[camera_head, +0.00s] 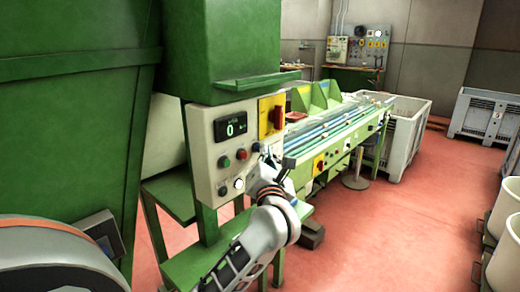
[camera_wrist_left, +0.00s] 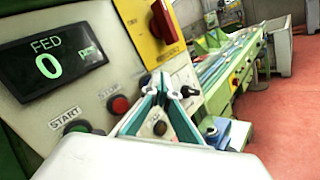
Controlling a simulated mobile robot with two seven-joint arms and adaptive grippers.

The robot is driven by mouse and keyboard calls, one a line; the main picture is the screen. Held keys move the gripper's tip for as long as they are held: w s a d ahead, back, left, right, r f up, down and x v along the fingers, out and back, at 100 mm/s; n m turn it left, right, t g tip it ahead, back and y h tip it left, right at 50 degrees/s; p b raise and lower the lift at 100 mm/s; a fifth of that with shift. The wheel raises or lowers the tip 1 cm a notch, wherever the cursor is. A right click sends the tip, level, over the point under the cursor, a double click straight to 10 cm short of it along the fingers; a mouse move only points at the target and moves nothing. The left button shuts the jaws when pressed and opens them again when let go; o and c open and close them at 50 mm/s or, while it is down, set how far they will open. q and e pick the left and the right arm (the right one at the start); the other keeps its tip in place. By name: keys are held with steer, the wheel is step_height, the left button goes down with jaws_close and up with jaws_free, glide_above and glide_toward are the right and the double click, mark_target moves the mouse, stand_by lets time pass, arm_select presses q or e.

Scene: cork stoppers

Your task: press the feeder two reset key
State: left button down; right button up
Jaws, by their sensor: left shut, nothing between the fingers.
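A pale control panel (camera_head: 210,150) sits on the green machine; its display reads 0, and FED 0 in the left wrist view. A green START button (camera_head: 224,162) and a red STOP button (camera_head: 241,154) are below the display, with a black knob (camera_head: 222,190) and a white button (camera_head: 239,183) lower down. No reset label is readable. My left gripper (camera_wrist_left: 161,80) is shut and empty, its tips in front of the panel to the right of the STOP button (camera_wrist_left: 120,104). Contact cannot be told. A dark round part (camera_wrist_left: 160,128) shows between its fingers. My right gripper is out of view.
A yellow plate with a red switch (camera_head: 271,115) is at the panel's right. A green shelf edge (camera_head: 255,81) juts out above. A long green conveyor machine (camera_head: 320,150) stands behind. Grey crates (camera_head: 405,140) are further back.

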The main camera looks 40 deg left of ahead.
arm_select(q)
steer(key=shift+s+d, duration=0.1)
steer(key=shift+d, duration=0.55)
steer(key=d+p, duration=0.1)
steer(key=d, duration=0.4)
steer(key=shift+s, duration=0.15)
stand_by(0.8)
